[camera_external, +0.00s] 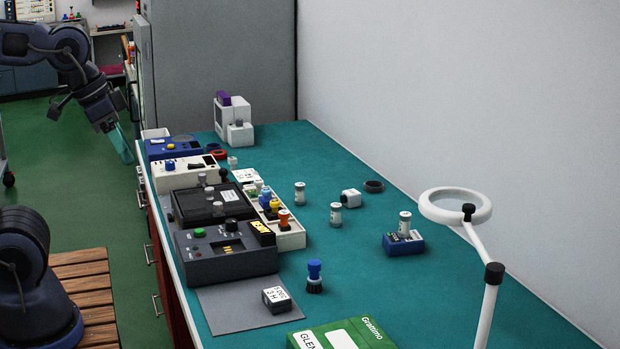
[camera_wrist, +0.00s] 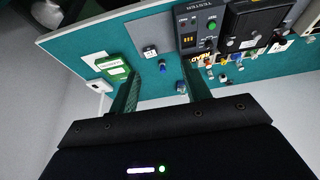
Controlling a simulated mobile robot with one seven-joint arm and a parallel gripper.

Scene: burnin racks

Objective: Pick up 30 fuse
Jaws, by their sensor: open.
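Several white cylindrical pieces that look like fuses are on the teal bench: one upright (camera_external: 299,193), one upright nearer the front (camera_external: 335,216), one lying on its side (camera_external: 350,198), and one standing on a small blue box (camera_external: 404,222). Their markings are too small to read, so I cannot tell which is the 30 fuse. My gripper (camera_external: 120,143) is at the upper left, beyond the bench's left edge, apart from all of them. In the wrist view my gripper (camera_wrist: 162,95) has its two fingers spread, with nothing held between them.
A dark tester (camera_external: 225,253), a black case (camera_external: 205,208) and a white tray of coloured parts (camera_external: 290,236) crowd the bench's left side. A blue-capped piece (camera_external: 314,278) and a green box (camera_external: 345,335) are in front. A ring lamp (camera_external: 455,207) rises at right. The right-middle bench is mostly clear.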

